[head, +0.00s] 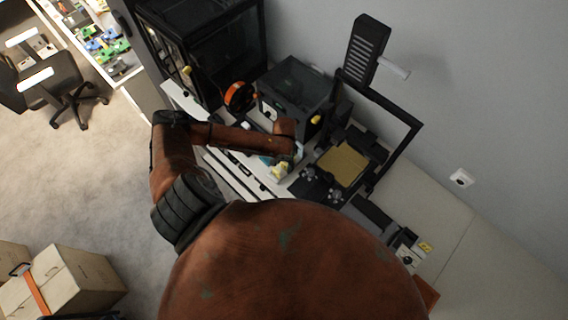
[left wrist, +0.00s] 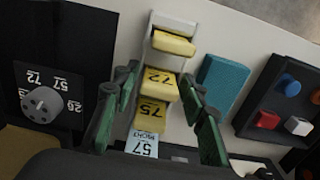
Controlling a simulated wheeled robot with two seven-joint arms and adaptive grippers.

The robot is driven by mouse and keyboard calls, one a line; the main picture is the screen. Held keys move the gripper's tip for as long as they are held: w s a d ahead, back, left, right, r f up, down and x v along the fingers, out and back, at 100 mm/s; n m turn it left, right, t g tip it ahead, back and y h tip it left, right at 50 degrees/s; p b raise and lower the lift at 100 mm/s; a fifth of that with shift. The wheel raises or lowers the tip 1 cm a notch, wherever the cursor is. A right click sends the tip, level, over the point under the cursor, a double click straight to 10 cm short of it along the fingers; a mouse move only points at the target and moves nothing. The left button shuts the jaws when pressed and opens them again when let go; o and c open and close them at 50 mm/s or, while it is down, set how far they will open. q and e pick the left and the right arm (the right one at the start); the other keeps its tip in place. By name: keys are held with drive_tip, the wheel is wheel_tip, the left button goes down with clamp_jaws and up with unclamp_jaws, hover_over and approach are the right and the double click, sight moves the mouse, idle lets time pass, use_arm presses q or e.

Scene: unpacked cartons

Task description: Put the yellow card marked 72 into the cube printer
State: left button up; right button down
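The yellow card marked 72 (left wrist: 158,85) shows in the left wrist view in a pale row of cards, above a yellow card marked 75 (left wrist: 150,115) and a pale blue card marked 57 (left wrist: 142,145). My left gripper (left wrist: 160,75) is open, with its green fingers on either side of the 72 card; contact cannot be told. In the head view my left arm reaches over the workbench, its gripper mostly hidden behind the wrist. A dark boxy machine (head: 297,86), perhaps the cube printer, stands just behind it. My right gripper is not in view.
A black panel with a numbered grey dial (left wrist: 42,104) stands left of the cards. A teal block (left wrist: 222,82) and a dark tray (left wrist: 262,92) with coloured pieces lie to the right. An open-frame printer with a yellow bed (head: 343,163) stands right of my arm.

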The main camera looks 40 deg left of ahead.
sight(283, 162)
use_arm(q)
drive_tip(key=shift+o, duration=0.5)
drive_tip(key=shift+f+b, duration=0.15)
drive_tip(key=shift+b, duration=0.45)
wheel_tip(283, 162, up, 8)
drive_tip(key=shift+s+a+r+b, duration=0.1)
drive_tip(key=shift+b, duration=0.8)
